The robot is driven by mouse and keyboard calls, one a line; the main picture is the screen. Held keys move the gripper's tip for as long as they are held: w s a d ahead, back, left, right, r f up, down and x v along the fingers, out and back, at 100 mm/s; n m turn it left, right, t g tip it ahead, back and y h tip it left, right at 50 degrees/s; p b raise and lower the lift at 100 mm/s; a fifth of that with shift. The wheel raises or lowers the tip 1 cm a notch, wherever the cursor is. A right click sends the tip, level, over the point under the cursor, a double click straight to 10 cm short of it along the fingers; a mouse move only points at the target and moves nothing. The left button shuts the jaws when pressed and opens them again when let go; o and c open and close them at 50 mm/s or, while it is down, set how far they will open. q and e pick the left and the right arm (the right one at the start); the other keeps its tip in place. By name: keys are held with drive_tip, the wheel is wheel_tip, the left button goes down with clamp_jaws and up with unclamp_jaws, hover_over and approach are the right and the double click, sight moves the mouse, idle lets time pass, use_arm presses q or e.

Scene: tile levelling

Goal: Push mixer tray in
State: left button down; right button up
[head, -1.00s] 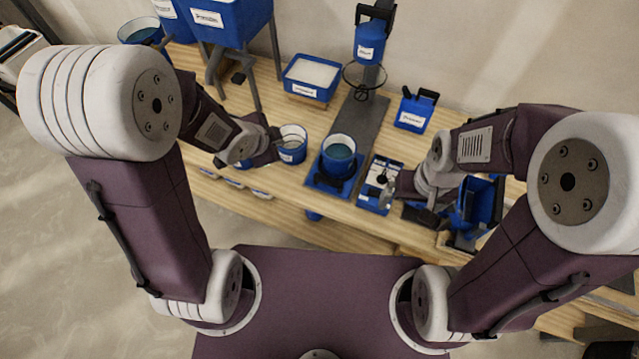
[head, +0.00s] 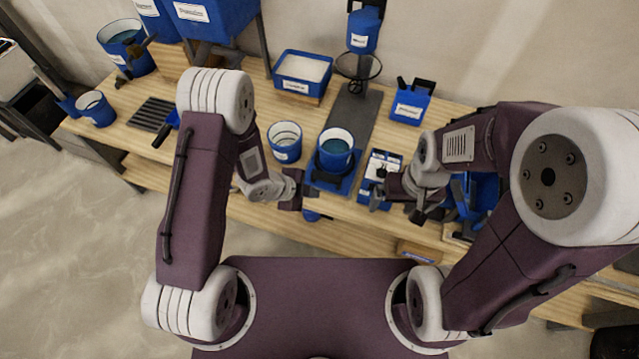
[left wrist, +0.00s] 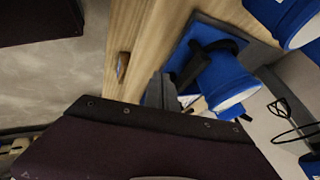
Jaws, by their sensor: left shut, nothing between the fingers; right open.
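The blue mixer tray (head: 345,186) sits at the front of the dark mixer base on the bench, with a blue bucket (head: 335,148) of bluish liquid on it. My left gripper (head: 307,192) is shut and empty, close to the tray's front left edge; I cannot tell whether it touches. In the left wrist view, my left gripper's grey fingers (left wrist: 160,90) are near the tray (left wrist: 182,50), with the bucket (left wrist: 228,82) beyond them. My right gripper (head: 420,212) is open near the bench's front edge, right of the tray.
A blue-and-white bucket (head: 285,142) stands left of the tray. A blue box (head: 380,170) with a bottle stands to its right, and a blue bin of white powder (head: 302,74) behind. The mixer head (head: 362,35) hangs above its dark base. Free floor lies in front.

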use_arm(q)
drive_tip(key=shift+x, duration=1.1)
drive_tip(key=w, duration=0.2)
drive_tip(key=shift+w+d+r+p, duration=0.3)
drive_tip(key=shift+w+d, duration=0.15)
drive_tip(key=shift+w, duration=0.4)
